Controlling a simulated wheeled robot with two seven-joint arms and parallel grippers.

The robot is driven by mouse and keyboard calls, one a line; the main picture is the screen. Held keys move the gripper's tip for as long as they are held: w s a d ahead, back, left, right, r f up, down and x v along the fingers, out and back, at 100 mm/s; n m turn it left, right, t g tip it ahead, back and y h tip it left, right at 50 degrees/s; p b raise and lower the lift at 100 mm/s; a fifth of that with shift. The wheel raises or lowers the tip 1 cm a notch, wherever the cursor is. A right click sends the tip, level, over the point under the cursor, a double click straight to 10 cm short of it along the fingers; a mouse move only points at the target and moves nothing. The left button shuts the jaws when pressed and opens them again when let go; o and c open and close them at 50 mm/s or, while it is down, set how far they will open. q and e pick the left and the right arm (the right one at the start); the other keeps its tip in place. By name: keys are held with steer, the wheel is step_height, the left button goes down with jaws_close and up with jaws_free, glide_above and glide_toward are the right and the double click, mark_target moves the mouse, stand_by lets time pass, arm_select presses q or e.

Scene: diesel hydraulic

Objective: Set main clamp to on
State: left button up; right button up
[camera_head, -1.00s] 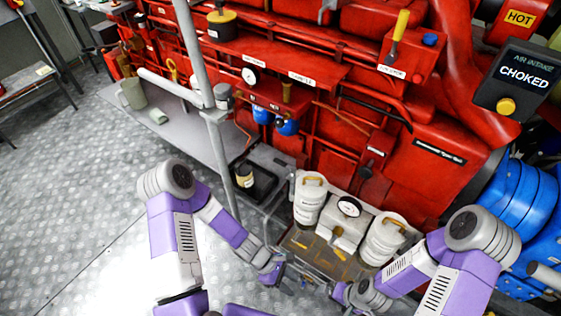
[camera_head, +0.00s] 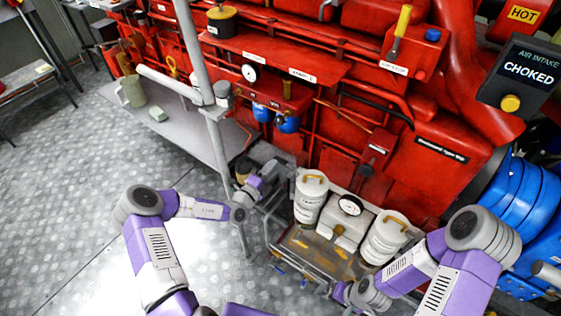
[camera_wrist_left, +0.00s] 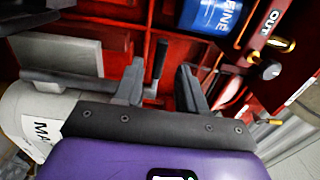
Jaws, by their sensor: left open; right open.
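No clamp label is readable, so I cannot tell for certain which part is the main clamp. A black lever (camera_wrist_left: 157,62) stands against red metal between and beyond my left fingers in the left wrist view; contact is not visible. My left gripper (camera_head: 284,178) is open beside the left white canister (camera_head: 311,200) in the head view; its fingers also show in the wrist view (camera_wrist_left: 162,82). A white cylinder (camera_wrist_left: 28,118) with a partly hidden "MA" label is close at its left. A black-handled lever (camera_head: 366,171) is on the red engine. My right gripper (camera_head: 325,288) is open, low near the front tray.
A second white canister (camera_head: 384,243) and a gauge (camera_head: 350,205) stand on the metal tray (camera_head: 300,246). Blue bowls (camera_head: 287,122) hang under the red shelf. A grey post (camera_head: 204,75) rises at the left. Open floor (camera_head: 75,205) lies left.

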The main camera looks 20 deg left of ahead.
mark_target(280, 159)
arm_select(q)
steer(key=b+x, duration=0.1)
steer(key=x, duration=0.4)
steer(key=shift+w+d, duration=0.15)
steer(key=shift+w, duration=0.05)
jaws_close()
